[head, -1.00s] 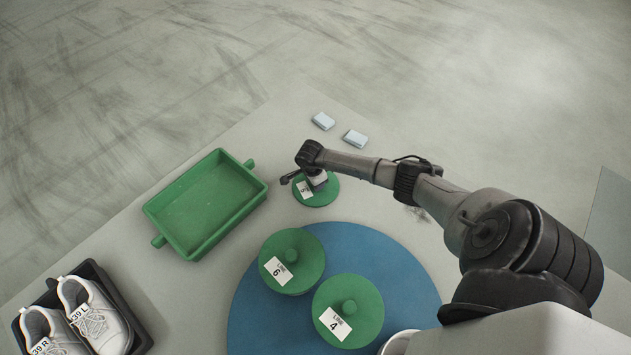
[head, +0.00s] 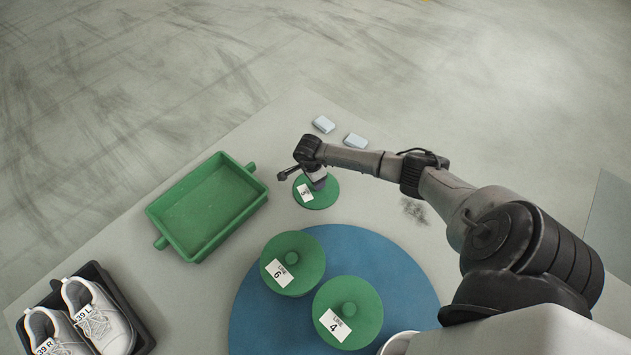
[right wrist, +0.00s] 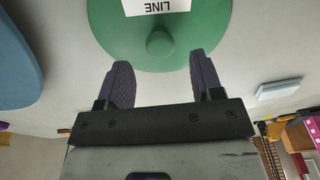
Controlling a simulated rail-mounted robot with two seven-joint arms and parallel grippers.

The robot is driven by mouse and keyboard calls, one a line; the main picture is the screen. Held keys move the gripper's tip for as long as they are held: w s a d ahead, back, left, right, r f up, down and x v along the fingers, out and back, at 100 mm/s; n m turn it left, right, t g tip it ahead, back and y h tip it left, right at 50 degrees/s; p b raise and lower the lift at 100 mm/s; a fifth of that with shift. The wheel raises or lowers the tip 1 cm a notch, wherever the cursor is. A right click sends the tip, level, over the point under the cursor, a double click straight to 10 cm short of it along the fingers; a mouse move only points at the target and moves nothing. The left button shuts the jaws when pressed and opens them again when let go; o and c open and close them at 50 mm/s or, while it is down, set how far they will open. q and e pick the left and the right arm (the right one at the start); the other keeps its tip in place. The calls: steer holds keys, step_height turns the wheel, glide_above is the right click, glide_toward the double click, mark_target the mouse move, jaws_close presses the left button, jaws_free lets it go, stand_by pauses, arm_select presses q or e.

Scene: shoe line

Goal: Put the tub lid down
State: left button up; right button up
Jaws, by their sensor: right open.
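A round green tub lid (head: 325,198) with a white label lies flat on the table, off the blue round mat. The lid (right wrist: 200,45) fills the top of the right wrist view, with its round knob and a label reading LINE. My right gripper (head: 305,183) is over this lid in the head view. In the right wrist view my right gripper (right wrist: 162,80) is open, its fingers apart and clear of the knob, which stands just beyond the fingertips. My left gripper is in no view.
Two green-lidded tubs, LINE 6 (head: 308,262) and LINE 4 (head: 366,305), stand on the blue mat (head: 250,325). An empty green tray (head: 205,205) lies left. Two pale blocks (head: 323,124) (head: 355,141) lie behind the lid. White shoes (head: 95,315) sit in a black tray at lower left.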

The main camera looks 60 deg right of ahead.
mark_target(312, 187)
step_height(312, 187, up, 7)
steer(key=p, duration=0.1)
steer(key=shift+w+a+r, duration=0.15)
steer(key=shift+a+r, duration=0.05)
steer(key=shift+a, duration=0.2)
stand_by(0.3)
